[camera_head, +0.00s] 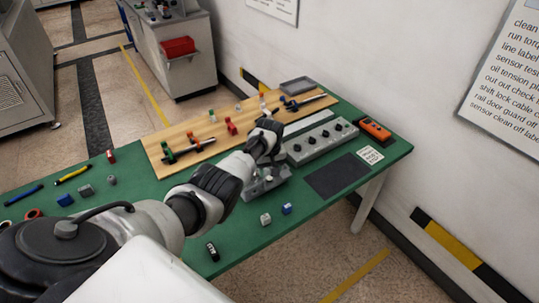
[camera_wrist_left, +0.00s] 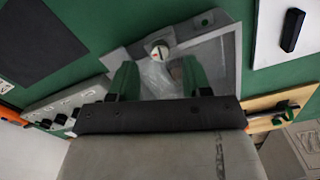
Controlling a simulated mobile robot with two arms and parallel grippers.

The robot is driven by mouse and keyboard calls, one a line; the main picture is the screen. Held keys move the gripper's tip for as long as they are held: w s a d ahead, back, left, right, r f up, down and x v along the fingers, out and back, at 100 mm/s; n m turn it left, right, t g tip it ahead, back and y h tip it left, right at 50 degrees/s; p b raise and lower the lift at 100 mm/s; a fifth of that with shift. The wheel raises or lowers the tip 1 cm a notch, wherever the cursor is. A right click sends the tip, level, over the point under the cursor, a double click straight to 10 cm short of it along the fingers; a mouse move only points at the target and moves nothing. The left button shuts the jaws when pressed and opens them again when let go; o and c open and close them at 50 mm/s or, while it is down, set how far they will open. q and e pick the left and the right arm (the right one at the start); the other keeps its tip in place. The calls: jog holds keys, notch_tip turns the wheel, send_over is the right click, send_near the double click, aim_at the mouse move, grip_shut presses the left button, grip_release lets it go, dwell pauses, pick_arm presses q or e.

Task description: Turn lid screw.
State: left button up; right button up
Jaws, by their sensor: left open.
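The lid screw (camera_wrist_left: 158,49), a small pale round head with a dark slot, shows in the left wrist view on the edge of a grey box (camera_wrist_left: 215,50) with a clear, glassy lid. My left gripper (camera_wrist_left: 160,70) is open, its two fingers apart with nothing held between them. The screw appears just beyond the fingertips, between their lines; I cannot tell the height gap. In the head view my left gripper (camera_head: 266,150) is over the grey box (camera_head: 262,190), and my arm hides part of the box. My right gripper is not in view.
A grey block with several black knobs (camera_head: 322,140) stands right beside the box. A wooden board (camera_head: 200,128) with clamps lies behind. A dark mat (camera_head: 337,175), an orange device (camera_head: 375,129) and small blocks (camera_head: 265,219) lie on the green table (camera_head: 330,205).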

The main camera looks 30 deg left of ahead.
aim_at(269, 178)
pick_arm(q)
notch_tip(269, 178, up, 8)
jog(key=shift+f, duration=0.25)
dwell(0.5)
